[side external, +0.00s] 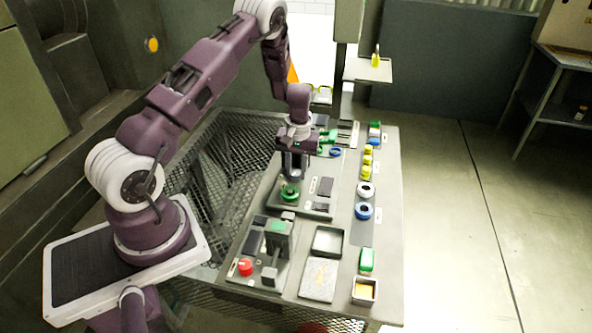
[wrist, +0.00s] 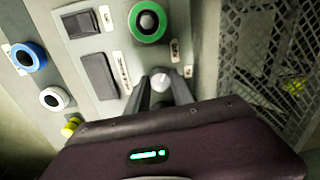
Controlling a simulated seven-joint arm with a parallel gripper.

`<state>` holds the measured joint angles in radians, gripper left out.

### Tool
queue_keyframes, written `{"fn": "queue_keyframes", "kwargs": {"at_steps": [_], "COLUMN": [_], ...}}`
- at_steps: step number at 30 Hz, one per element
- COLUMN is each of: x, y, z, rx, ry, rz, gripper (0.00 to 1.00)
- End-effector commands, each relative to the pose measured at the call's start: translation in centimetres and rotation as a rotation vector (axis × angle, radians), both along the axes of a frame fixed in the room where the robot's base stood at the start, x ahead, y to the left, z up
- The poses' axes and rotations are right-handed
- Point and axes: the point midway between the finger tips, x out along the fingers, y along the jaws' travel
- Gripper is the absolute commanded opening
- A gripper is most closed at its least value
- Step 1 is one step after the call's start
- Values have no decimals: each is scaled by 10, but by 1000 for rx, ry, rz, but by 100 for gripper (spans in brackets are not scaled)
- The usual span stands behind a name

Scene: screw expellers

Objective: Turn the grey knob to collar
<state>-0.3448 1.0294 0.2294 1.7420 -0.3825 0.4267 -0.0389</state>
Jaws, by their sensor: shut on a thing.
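The grey knob (wrist: 160,82) is a small round knob with a pale pointer mark, set on the grey panel (wrist: 112,107). It sits between the two fingers of my gripper (wrist: 161,88), which is shut on it. In the side external view my gripper (side external: 292,168) points down at the panel, just behind the green ring (side external: 289,193), and the knob is hidden by the fingers. Small white labels (wrist: 188,71) stand beside the knob; their writing is too small to read, so I cannot tell which one says collar.
A green ring with a dark centre (wrist: 148,22) is close to the knob. Dark rectangular plates (wrist: 100,75) lie beside it. A blue ring (wrist: 28,58) and a white ring (wrist: 54,98) are farther left. Black mesh (wrist: 270,55) is on the right. A red button (side external: 245,267) stands at the front.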

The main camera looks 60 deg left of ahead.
Motion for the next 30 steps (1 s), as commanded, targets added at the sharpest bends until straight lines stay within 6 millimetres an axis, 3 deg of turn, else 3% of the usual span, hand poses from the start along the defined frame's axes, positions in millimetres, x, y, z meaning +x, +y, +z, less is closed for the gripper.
{"fn": "queue_keyframes", "kwargs": {"at_steps": [13, 14, 17, 26, 30], "x": [0, 0, 0, 0, 2], "y": [0, 0, 0, 0, 0], "z": [0, 0, 0, 2, 25], "rx": [-1, -1, -1, 0, 2], "ry": [0, 0, 0, -1, -4], "rz": [10, 10, 10, 9, 8], "gripper": [0, 32, 50, 50, 50]}}
